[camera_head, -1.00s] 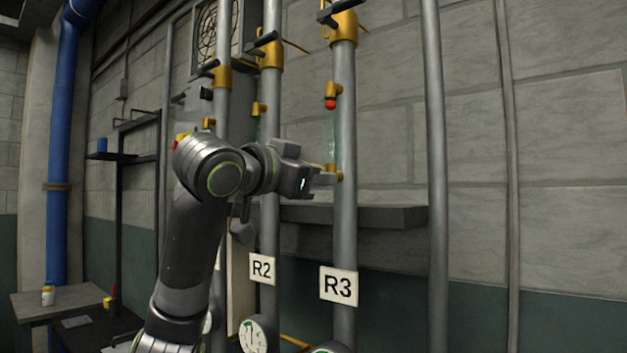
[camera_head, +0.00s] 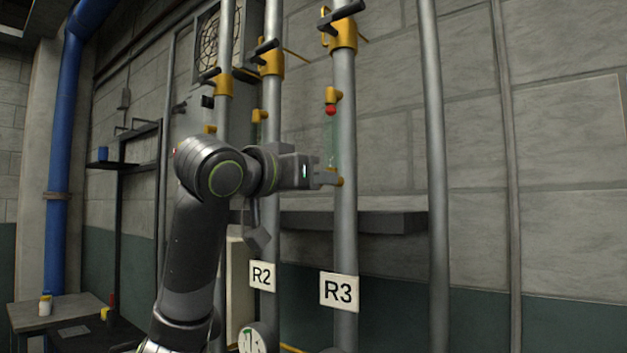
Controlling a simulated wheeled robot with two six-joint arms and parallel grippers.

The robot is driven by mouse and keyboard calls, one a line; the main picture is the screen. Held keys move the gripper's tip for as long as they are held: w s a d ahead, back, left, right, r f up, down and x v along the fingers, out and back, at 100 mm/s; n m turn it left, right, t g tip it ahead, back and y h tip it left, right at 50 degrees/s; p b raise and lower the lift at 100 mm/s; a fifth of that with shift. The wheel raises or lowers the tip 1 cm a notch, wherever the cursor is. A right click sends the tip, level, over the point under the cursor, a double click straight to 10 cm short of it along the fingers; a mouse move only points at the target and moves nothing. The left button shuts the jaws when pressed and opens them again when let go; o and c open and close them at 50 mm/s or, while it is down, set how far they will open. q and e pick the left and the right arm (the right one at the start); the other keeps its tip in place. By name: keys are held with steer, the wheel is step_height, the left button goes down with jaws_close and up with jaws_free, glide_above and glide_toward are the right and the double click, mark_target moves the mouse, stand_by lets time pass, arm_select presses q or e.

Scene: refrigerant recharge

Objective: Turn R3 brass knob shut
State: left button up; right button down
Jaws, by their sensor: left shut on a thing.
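The R3 pipe (camera_head: 345,230) stands upright at the middle, with the white R3 label (camera_head: 339,290) low on it. A sight tube (camera_head: 331,145) with a red ball (camera_head: 331,110) hangs between two brass fittings on this pipe. My left gripper (camera_head: 328,177) is at the lower brass fitting (camera_head: 339,181), shut on the brass knob there; the fingers mostly hide the knob. A brass valve with a black handle (camera_head: 342,16) sits at the top of the R3 pipe. My right gripper is not in view.
The R2 pipe (camera_head: 270,220) with its label (camera_head: 262,276) stands just left, behind my left arm. A dark shelf (camera_head: 390,222) runs behind the R3 pipe. Another grey pipe (camera_head: 436,180) stands to the right. A small table (camera_head: 30,314) is at the lower left.

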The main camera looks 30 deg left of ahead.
arm_select(q)
steer(key=shift+f, duration=0.15)
steer(key=o, duration=1)
steer(key=shift+c, duration=0.2)
steer(key=shift+s, duration=0.1)
steer(key=s+a+b, duration=0.1)
steer(key=s+b, duration=0.3)
steer(key=s, duration=1.3)
steer(key=shift+s+a, duration=0.15)
